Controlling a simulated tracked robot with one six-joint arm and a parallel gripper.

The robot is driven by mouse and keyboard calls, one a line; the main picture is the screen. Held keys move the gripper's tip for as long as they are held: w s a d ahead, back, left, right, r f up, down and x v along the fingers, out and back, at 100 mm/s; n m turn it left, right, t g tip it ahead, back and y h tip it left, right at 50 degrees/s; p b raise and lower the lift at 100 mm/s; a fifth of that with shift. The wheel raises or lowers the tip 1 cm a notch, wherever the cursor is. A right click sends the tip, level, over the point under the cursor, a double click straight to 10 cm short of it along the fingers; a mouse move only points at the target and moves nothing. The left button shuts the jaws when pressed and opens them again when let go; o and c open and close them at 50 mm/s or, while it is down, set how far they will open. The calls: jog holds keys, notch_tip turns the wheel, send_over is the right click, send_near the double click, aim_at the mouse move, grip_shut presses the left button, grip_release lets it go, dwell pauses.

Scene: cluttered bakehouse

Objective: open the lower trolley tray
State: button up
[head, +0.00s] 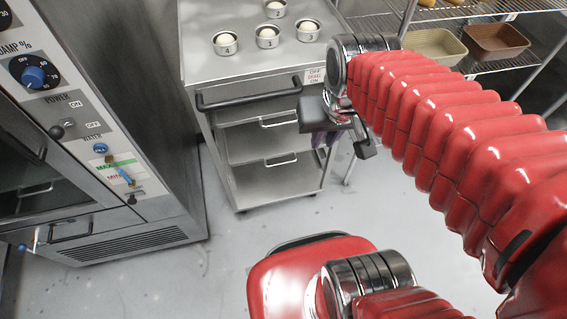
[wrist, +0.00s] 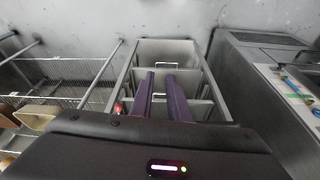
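The steel trolley (head: 245,57) stands ahead of me with a black bar handle (head: 248,95) along its top edge. Below it are an upper tray handle (head: 278,120) and a lower tray handle (head: 281,161). The lower tray (head: 270,182) looks pushed in. My gripper (head: 321,152) hangs at the trolley's right front in the head view, its purple fingers mostly hidden by the gripper body. The tips lie just short of a tray handle (wrist: 165,65) in that picture; contact cannot be told.
An oven (head: 85,130) with knobs stands at left. A wire rack (head: 455,12) with loaf tins (head: 495,41) is at right. The floor (head: 225,235) before the trolley is clear.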

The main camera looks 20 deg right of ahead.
jog(key=w+d+f+m+g+y, duration=0.1)
jog(key=w+d+f+m+y, duration=0.25)
jog(key=f, duration=0.95)
jog(key=w+d+f+m+g+y, duration=0.25)
jog(key=w+f+y, duration=0.2)
jog(key=f, duration=0.95)
jog(key=w+d+f+m+y, duration=0.2)
jog(key=w+f+m+y, duration=0.15)
jog(key=f, duration=0.95)
jog(key=w+d+f+t+y, duration=0.1)
jog(key=w+f+t+y, duration=0.2)
jog(key=w+t, duration=0.2)
jog(key=w, duration=0.3)
jog(key=shift+d+f, duration=0.35)
jog(key=shift+d, duration=0.05)
jog(key=shift+w+n+y, duration=0.1)
jog(key=shift+n+y, duration=0.15)
jog(key=x, duration=1.4)
jog(key=shift+w+d, duration=0.1)
jog(key=shift+w, duration=0.1)
